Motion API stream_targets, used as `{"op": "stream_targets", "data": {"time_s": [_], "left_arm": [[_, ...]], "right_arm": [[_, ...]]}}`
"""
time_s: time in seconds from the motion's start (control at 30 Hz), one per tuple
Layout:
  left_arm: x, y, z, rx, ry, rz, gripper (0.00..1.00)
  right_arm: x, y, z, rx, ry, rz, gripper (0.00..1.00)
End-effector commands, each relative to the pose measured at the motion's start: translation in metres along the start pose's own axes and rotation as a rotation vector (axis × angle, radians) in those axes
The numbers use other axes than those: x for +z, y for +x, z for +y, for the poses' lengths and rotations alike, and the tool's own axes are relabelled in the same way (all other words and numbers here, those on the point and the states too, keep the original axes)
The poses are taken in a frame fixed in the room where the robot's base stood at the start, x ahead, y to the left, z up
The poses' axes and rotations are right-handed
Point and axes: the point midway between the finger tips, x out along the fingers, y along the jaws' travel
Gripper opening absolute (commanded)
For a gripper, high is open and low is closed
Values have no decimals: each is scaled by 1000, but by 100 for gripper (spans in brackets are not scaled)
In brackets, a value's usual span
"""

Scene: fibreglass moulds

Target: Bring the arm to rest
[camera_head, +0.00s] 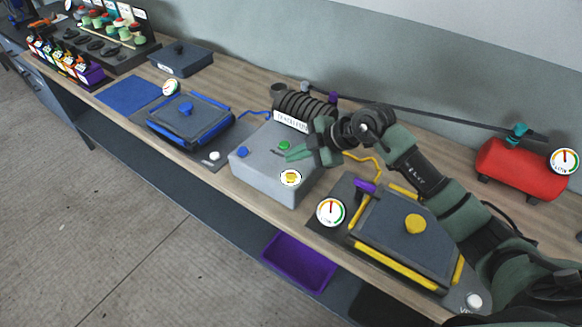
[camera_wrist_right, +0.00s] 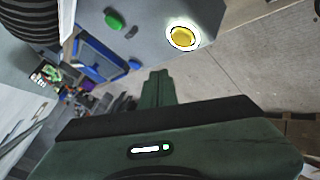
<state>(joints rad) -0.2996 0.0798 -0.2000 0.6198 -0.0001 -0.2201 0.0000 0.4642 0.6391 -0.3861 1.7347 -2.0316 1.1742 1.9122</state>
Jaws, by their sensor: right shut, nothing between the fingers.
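My right arm (camera_head: 430,182) reaches in from the lower right of the head view, over the mould with yellow edges. My right gripper (camera_head: 290,156) is shut and empty. It hovers over the grey control box (camera_head: 262,170), close to the green button (camera_head: 284,145) and the yellow button (camera_head: 290,177). In the right wrist view the shut fingers (camera_wrist_right: 158,88) point away from the camera, with the green button (camera_wrist_right: 114,20) and the lit-ringed yellow button (camera_wrist_right: 183,37) beyond them. Whether the fingertips touch the box cannot be told. My left gripper is not in view.
The yellow-edged mould (camera_head: 405,235) lies right of the box, with a gauge (camera_head: 331,211) beside it. A blue-edged mould (camera_head: 190,120) lies left. A red tank (camera_head: 520,170) stands at the back right. A purple bin (camera_head: 298,262) sits below the bench. A blue mat (camera_head: 128,94) is clear.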

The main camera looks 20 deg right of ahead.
Motion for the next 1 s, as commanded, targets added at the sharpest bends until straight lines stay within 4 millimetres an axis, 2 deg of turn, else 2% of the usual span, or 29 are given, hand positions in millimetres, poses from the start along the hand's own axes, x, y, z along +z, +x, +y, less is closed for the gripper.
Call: {"op": "stream_targets", "data": {"time_s": [0.03, 0.1, 0.57, 0.67, 0.77, 0.87, 0.9, 1.0], "left_arm": [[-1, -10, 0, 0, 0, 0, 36], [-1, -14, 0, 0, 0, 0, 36], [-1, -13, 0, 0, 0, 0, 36], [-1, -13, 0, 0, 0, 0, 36], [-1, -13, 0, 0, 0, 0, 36], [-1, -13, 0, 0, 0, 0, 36], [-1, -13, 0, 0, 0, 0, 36], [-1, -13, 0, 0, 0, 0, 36]], "right_arm": [[-5, -7, 5, -1, 0, 0, 0], [-7, -9, 7, -1, 0, 0, 0], [-6, -8, 6, 0, 0, 0, 0], [-11, -7, 6, 8, -4, 18, 0], [-37, -3, 5, 54, -27, 115, 0], [-88, -5, 8, 178, -51, 308, 0], [-110, -11, 12, 252, -50, 395, 0], [-152, -40, 27, 479, -2, 576, 0]]}}
